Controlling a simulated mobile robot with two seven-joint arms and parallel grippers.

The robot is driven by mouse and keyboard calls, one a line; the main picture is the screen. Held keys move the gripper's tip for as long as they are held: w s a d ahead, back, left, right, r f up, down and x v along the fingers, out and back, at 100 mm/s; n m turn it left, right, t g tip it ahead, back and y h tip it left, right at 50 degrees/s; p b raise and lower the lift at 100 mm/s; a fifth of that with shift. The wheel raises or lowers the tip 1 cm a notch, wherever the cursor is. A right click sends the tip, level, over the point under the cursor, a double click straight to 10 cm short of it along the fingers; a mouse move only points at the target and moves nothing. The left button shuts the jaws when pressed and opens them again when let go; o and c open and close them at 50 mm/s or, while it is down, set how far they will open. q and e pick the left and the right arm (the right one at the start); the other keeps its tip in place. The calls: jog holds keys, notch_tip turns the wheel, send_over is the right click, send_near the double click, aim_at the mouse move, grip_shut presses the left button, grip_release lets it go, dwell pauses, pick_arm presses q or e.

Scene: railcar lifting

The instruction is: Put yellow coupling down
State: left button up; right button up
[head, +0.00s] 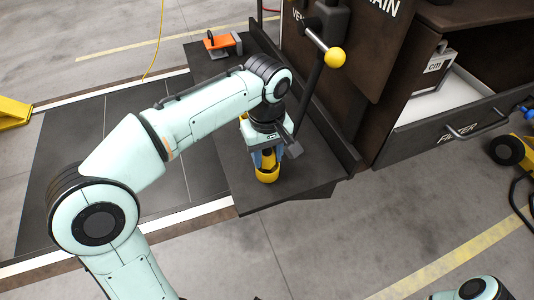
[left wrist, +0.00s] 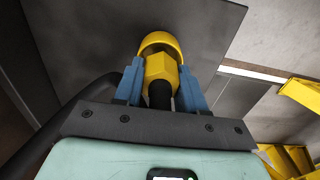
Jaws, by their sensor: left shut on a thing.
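The yellow coupling (head: 267,174) is at the dark shelf on the side of the railcar, below my left gripper (head: 264,158). In the left wrist view the coupling (left wrist: 161,68) has a rounded yellow cap, a hex body and a black stem. The blue fingers of my left gripper (left wrist: 160,82) are shut on it from both sides. The dark shelf surface (left wrist: 210,25) lies just beyond the cap; I cannot tell whether the coupling touches it. My right gripper is not in view; only a part of my right arm shows at the bottom right.
An orange tool (head: 216,41) lies at the shelf's far end. An open drawer (head: 450,122) sticks out at the right, with a box labelled "cm" (head: 433,68) inside. The shelf's near end (head: 300,183) is bare.

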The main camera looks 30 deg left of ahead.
pick_arm(q)
jog(key=shift+f, duration=0.15)
jog(key=o, duration=1.2)
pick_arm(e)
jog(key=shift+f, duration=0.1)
pick_arm(q)
notch_tip(320, 180, up, 12)
jog(key=p, duration=0.3)
jog(key=shift+r, duration=0.25)
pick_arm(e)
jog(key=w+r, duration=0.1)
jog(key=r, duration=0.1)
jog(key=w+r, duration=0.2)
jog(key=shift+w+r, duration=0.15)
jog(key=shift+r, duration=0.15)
